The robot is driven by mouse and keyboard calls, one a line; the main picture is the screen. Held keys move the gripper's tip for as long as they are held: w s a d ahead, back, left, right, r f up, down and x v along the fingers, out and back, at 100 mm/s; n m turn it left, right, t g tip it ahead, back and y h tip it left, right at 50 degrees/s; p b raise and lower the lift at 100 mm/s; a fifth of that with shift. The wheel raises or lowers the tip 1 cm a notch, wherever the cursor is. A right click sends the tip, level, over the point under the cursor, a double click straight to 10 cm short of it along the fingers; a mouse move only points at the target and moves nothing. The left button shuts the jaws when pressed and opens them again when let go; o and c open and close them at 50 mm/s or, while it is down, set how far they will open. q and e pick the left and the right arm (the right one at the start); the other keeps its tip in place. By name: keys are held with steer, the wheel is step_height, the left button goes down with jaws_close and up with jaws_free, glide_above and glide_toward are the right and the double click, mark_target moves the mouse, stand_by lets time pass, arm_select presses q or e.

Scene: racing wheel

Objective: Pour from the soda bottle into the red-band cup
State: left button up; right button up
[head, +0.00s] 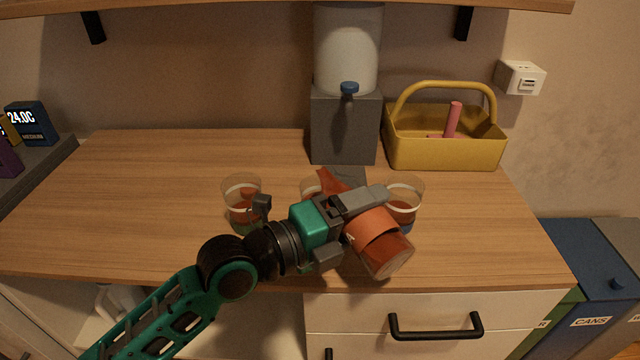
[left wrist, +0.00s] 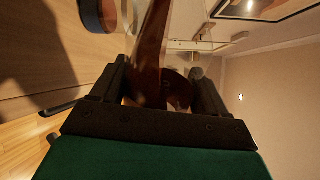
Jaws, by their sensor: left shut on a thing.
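My left gripper (head: 360,208) is shut on the soda bottle (head: 378,240), which has an orange label and dark reddish contents. The bottle is tilted, its neck toward the back left and its base toward the front right. The neck end is by the middle cup (head: 309,187), which is mostly hidden behind bottle and gripper; its band colour cannot be told, nor whether liquid flows. A clear cup with a green base (head: 242,191) stands left, and one with a blue base (head: 405,192) stands right. In the left wrist view the bottle (left wrist: 152,50) rises between the fingers.
A grey dispenser (head: 344,125) with a white tank and blue-topped tap stands behind the cups. A yellow basket (head: 445,152) holding a pink item stands at the back right. A shelf (head: 250,6) hangs above. The counter's left part (head: 130,200) is clear.

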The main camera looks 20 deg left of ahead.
arm_select(q)
steer(key=shift+r+n+p, duration=0.3)
steer(key=shift+p, duration=0.05)
stand_by(0.8)
steer(key=shift+w+a+f+m+b, duration=0.1)
steer(key=shift+a+f+m+b, duration=0.1)
steer(key=shift+f+m+b, duration=0.65)
steer(key=shift+w+a+r+m, duration=0.15)
steer(key=shift+r+m, duration=0.45)
steer(key=shift+m, duration=0.15)
steer(key=shift+r+m, duration=0.15)
steer(key=shift+m, duration=0.15)
